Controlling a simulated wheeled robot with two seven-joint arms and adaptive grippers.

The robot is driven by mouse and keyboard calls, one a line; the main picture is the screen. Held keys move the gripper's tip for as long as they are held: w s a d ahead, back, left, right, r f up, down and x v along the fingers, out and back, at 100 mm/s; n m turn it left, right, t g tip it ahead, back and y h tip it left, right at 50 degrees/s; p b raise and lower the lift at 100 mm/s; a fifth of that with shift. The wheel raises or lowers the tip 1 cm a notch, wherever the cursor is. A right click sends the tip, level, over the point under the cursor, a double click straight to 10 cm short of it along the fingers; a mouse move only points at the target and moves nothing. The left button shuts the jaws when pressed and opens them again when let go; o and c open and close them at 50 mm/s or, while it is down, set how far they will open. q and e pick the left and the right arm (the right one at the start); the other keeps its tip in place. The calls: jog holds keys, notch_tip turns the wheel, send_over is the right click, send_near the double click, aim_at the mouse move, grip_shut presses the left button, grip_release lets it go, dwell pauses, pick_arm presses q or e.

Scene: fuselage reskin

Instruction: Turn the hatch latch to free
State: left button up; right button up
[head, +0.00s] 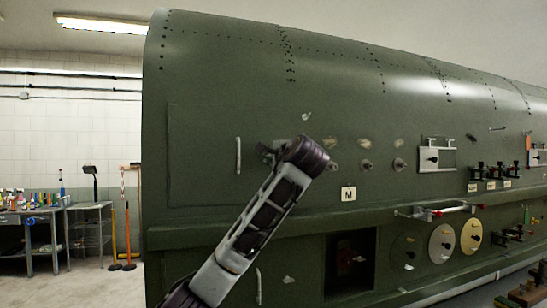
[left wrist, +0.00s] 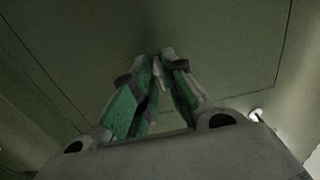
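The hatch (head: 205,140) is a large dark green panel outlined on the fuselage side, with a pale vertical handle (head: 238,155). My left gripper (head: 266,153) is at the hatch's right part, its arm reaching up from below. In the left wrist view its two green-padded fingers (left wrist: 159,62) are nearly together, with a thin pale piece, seemingly the hatch latch (left wrist: 157,72), between the tips. The latch is mostly hidden by the gripper in the head view, so its angle cannot be told. The hatch surface (left wrist: 110,40) fills the background there. My right gripper is not in view.
An M label (head: 348,194) and several small fittings are on the skin right of the gripper. A dark square opening (head: 350,262) is below. A ledge (head: 300,226) runs under the hatch. A workbench (head: 30,220) stands far left.

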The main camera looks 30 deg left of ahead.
pick_arm(q)
grip_shut()
jog(key=shift+n+b, duration=3.5)
jog(key=shift+n, duration=5.5)
